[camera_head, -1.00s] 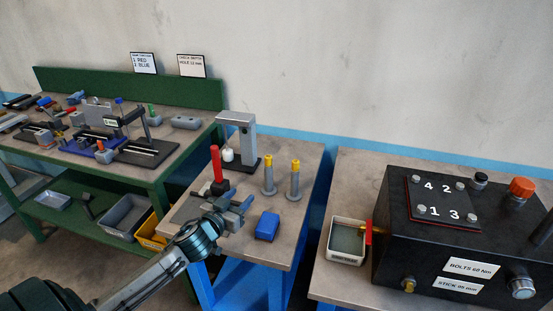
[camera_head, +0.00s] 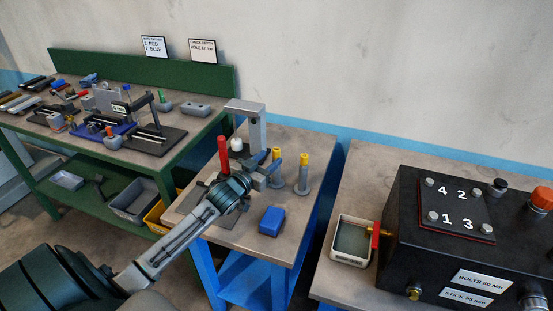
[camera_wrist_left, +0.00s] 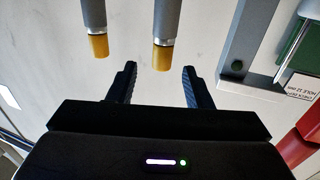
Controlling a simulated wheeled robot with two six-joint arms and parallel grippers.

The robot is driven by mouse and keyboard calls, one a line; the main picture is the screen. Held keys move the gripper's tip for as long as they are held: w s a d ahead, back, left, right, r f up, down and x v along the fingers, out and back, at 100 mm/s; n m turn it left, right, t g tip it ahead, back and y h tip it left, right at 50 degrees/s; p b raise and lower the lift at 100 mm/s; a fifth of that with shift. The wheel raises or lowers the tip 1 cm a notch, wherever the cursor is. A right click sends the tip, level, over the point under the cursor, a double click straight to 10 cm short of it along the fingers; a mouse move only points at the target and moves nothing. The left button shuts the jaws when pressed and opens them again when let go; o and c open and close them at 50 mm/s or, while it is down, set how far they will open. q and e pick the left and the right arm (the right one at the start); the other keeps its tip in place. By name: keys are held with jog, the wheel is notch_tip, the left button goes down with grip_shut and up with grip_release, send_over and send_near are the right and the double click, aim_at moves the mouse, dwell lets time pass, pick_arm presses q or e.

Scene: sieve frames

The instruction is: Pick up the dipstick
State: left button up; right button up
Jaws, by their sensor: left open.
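Two grey posts with yellow tops stand on the small table: the left post (camera_head: 276,155), partly hidden by my arm, and the right post (camera_head: 303,172). They look like dipsticks; I cannot tell which one is meant. My left gripper (camera_head: 268,175) is open and empty, close beside the left post. In the left wrist view, one yellow top (camera_wrist_left: 163,57) lies just beyond and between the fingertips (camera_wrist_left: 159,70), with no contact visible. The other yellow top (camera_wrist_left: 98,46) is outside the fingers to the left. My right gripper is not in view.
A grey stand (camera_head: 250,120) and a red upright handle (camera_head: 222,155) are close to my left arm. A blue block (camera_head: 271,221) lies in front. A black box (camera_head: 415,262) and a tray (camera_head: 349,262) stand on the right table. A green bench (camera_head: 226,90) is at left.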

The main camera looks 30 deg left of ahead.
aim_at(274, 154)
pick_arm(q)
jog(key=shift+w+f, duration=0.1)
jog(key=shift+w, duration=2.6)
grip_shut()
